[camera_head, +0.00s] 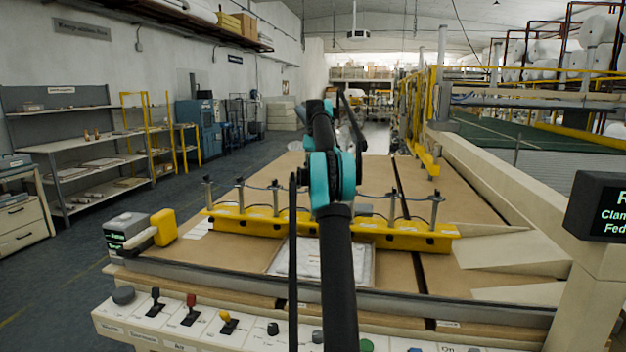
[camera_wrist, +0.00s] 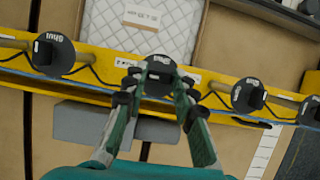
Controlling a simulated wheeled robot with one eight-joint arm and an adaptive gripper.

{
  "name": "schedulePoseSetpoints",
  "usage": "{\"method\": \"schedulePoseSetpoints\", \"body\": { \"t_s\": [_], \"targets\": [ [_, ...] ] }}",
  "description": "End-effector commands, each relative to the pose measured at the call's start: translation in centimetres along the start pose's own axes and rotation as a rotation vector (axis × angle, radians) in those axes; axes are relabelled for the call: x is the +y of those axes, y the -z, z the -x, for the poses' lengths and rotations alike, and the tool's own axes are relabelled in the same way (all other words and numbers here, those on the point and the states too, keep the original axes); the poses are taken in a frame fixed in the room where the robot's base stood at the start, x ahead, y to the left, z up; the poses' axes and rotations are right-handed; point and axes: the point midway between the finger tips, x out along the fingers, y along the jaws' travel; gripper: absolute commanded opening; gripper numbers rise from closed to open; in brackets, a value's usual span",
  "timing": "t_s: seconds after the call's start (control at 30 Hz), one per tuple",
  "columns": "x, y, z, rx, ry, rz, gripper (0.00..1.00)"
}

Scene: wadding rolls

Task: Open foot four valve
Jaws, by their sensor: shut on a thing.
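In the wrist view my gripper (camera_wrist: 158,82) has its teal and black fingers closed around a round black knob (camera_wrist: 159,66) on the yellow foot bar (camera_wrist: 100,62). Other black knobs stand along the bar: one on the left (camera_wrist: 53,53) reads "Shut", and one on the right (camera_wrist: 248,95) also bears a label. The label on the held knob is partly covered, and I cannot read its number. In the head view the yellow bar (camera_head: 400,236) carries several upright posts with dark caps, such as one on the right (camera_head: 436,198). My arm hides the middle of the bar and my gripper there.
A quilted white sample (camera_head: 290,258) lies on the brown table in front of the bar. A grey box with displays (camera_head: 130,232) stands left. A front panel (camera_head: 160,322) has levers and buttons. A dark display (camera_head: 603,208) is at right. Cables run between the posts.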

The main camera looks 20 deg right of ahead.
Motion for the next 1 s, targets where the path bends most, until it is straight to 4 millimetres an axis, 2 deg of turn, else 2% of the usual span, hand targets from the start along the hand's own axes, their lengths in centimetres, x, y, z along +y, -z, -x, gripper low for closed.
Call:
{"method": "schedulePoseSetpoints", "body": {
  "t_s": [0.03,0.2,0.63,1.0],
  "targets": [
    [0.0,0.02,0.02,0.001,0.001,0.0,0.29],
    [0.0,0.01,0.01,0.001,0.001,0.0,0.47],
    [0.1,0.01,0.0,0.0,0.024,-0.054,0.47],
    [0.36,-0.12,-0.02,0.0,0.18,-0.429,0.47]
  ]
}}
